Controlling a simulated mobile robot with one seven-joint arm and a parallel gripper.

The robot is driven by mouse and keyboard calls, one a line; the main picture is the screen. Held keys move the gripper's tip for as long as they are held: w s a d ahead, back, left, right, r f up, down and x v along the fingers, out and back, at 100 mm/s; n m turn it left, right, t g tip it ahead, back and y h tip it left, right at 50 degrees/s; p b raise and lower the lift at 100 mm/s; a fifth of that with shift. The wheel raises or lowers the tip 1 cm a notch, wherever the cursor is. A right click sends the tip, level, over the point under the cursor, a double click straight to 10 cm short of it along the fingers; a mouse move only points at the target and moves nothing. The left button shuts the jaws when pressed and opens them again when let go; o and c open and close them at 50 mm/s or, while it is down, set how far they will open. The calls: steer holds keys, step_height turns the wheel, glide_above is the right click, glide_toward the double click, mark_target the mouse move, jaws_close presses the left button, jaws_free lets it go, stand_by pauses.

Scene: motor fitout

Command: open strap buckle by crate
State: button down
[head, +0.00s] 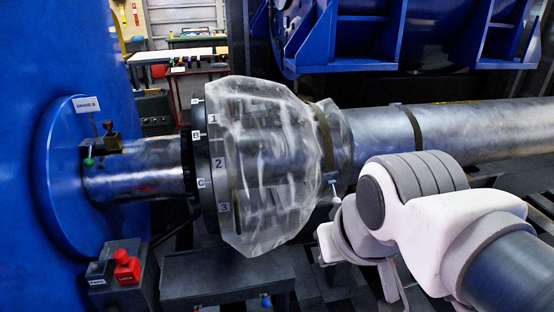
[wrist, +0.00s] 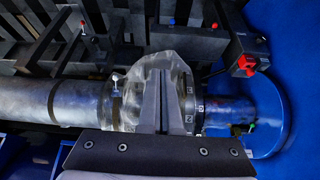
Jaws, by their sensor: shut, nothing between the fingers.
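A brown strap (head: 325,138) runs around the narrow end of a clear plastic cover (head: 262,165), over a horizontal metal shaft (head: 460,130). A small pale-tipped lever (head: 334,187), which looks like the strap's buckle, sits low on the strap; a similar pale-tipped part (wrist: 115,78) shows in the wrist view. I cannot tell whether it is latched. My gripper (wrist: 161,75) is shut and empty in the wrist view, its fingers overlapping the cover, to the right of the lever. In the head view my arm hides the fingertips. I cannot make out a crate.
A blue machine face (head: 25,100) with a round flange stands at the left. A control box with a red button (head: 126,267) is below it. A numbered dark ring (head: 214,165) borders the cover. A dark block (head: 225,275) lies underneath. A blue frame (head: 370,35) is behind.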

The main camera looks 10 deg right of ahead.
steer(key=w+d+f+n+g+h+b, duration=0.15)
steer(key=w+d+f+h+b, duration=0.4)
steer(key=w, duration=0.55)
steer(key=w+d+f+n+g+h+b, duration=0.1)
steer(key=w+d+f+n+h+b, duration=0.1)
steer(key=w+d+f+b, duration=0.65)
steer(key=w+a+f+n+t+h+b, duration=0.2)
steer(key=w+f, duration=0.5)
steer(key=w, duration=0.4)
steer(key=w+a+f+n+t+h+b, duration=0.3)
steer(key=w+a+f+n+b, duration=0.1)
steer(key=w, duration=0.7)
step_height(320, 180, down, 3)
steer(key=shift+r+n+b, duration=0.15)
steer(key=shift+n+b, duration=0.15)
steer(key=shift+n, duration=0.25)
steer(key=shift+d+h, duration=0.1)
steer(key=shift+h, duration=0.15)
